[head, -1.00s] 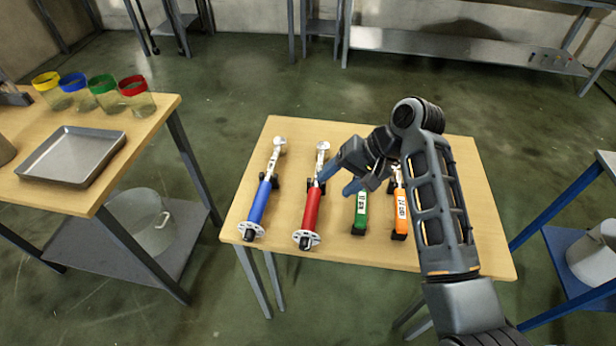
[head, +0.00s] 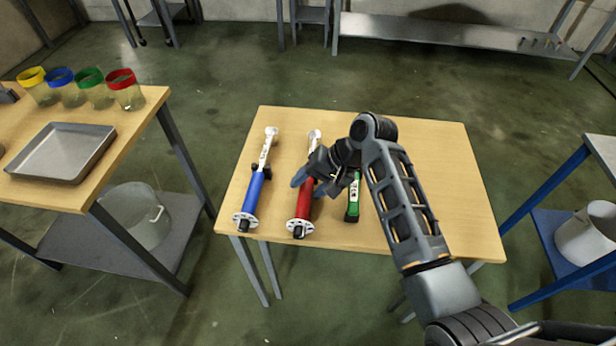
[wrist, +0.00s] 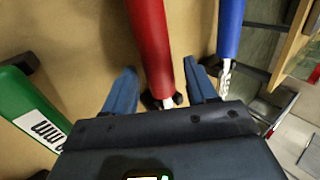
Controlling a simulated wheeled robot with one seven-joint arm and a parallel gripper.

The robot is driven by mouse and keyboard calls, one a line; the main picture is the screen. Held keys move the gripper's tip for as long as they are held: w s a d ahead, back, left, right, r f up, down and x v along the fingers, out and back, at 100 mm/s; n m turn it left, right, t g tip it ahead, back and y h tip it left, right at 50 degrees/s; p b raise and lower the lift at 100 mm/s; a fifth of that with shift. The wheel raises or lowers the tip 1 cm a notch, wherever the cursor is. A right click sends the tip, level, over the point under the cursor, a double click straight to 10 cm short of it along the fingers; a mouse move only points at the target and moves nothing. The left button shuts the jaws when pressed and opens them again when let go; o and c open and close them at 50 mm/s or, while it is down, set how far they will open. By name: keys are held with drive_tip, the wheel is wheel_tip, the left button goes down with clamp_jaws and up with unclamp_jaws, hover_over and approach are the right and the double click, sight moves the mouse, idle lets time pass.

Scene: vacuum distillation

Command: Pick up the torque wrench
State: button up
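Several torque wrenches lie in a row on the wooden table. The blue-handled wrench (head: 253,193) is at the left, then the red-handled wrench (head: 304,203) and the green-handled wrench (head: 353,202). My arm hides the orange-handled one. My gripper (head: 315,183) is over the red wrench, with its blue fingers spread. In the wrist view, the red handle (wrist: 152,45) runs between the open fingers (wrist: 160,86), with gaps on both sides. The blue handle (wrist: 230,25) lies to the right there and the green handle (wrist: 28,105) to the left.
The wooden table (head: 440,160) is clear on its far and right parts. A side table at left holds a metal tray (head: 62,153) and several jars with coloured rims (head: 125,90). A blue-framed stand (head: 560,235) with a pot is at right.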

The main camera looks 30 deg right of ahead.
clamp_jaws()
drive_tip(key=shift+r, duration=0.1)
idle(0.5)
drive_tip(key=shift+r, duration=0.1)
drive_tip(key=shift+r, duration=0.15)
wheel_tip(320, 180, up, 4)
drive_tip(key=shift+d+f, duration=0.1)
drive_tip(key=shift+d, duration=0.05)
drive_tip(key=s+d+r, duration=0.6)
drive_tip(key=s+d, duration=0.1)
drive_tip(key=s, duration=0.2)
drive_tip(key=shift+r+b, duration=0.35)
drive_tip(key=shift+b, duration=0.05)
drive_tip(key=shift+s, duration=0.1)
